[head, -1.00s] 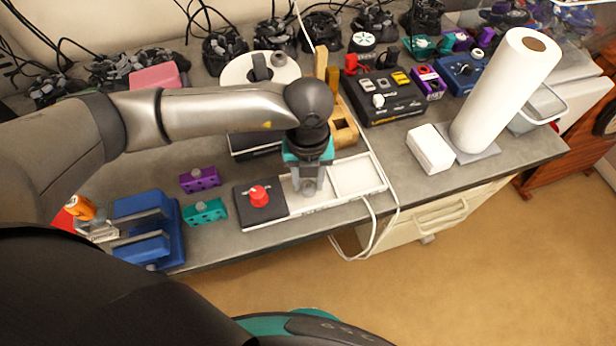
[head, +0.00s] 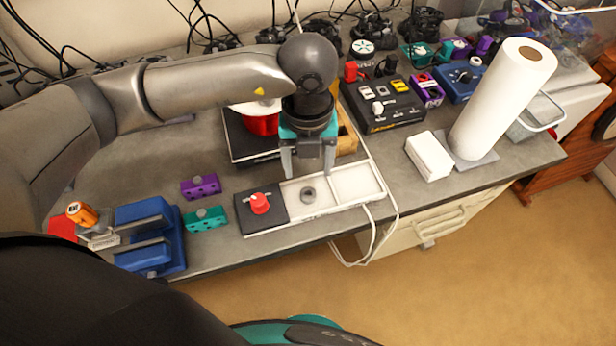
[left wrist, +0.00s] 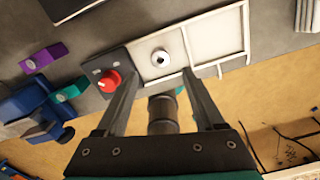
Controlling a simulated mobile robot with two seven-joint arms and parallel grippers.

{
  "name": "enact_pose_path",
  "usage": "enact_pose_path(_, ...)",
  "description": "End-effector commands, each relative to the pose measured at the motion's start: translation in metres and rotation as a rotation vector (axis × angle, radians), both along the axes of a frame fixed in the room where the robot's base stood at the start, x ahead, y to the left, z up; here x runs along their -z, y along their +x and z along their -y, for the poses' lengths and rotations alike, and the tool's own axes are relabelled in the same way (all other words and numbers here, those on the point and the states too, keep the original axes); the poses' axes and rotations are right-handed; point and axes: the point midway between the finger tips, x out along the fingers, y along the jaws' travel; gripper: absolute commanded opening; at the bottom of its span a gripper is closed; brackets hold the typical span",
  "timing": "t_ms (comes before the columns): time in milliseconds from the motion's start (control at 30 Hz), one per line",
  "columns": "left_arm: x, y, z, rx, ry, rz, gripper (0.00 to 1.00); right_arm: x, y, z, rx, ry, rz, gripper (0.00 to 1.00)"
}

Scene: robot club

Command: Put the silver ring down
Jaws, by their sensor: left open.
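The silver ring (head: 308,194) lies flat in the left white compartment of the tray (head: 345,203). It also shows in the left wrist view (left wrist: 161,58), beside the red knob. My left gripper (head: 308,172) is open and empty, above and just behind the ring, with its fingers apart. My right gripper does not show in these views.
A red knob (head: 260,203) stands on the tray's dark left section. Purple (head: 200,186) and teal (head: 206,218) blocks and a blue vise (head: 150,235) are to the left. A paper towel roll (head: 500,100) and a white box (head: 429,155) stand to the right.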

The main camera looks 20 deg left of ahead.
Motion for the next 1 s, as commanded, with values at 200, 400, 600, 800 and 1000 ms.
enact_pose_path(200, -0.036, 0.000, 0.000, 0.000, -0.001, 0.001, 0.70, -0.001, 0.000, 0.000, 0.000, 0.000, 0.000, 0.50)
enact_pose_path(400, -0.045, 0.000, 0.000, 0.000, 0.001, 0.000, 0.70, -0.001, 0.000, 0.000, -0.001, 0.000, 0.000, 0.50)
enact_pose_path(600, -0.045, 0.000, 0.000, 0.000, 0.000, -0.001, 0.70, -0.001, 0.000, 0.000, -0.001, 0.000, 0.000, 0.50)
enact_pose_path(800, -0.045, 0.000, 0.000, 0.000, 0.000, -0.001, 0.70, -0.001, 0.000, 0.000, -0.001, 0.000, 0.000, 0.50)
enact_pose_path(1000, -0.045, 0.000, 0.000, 0.000, 0.001, -0.001, 0.70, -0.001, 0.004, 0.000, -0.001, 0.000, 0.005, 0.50)
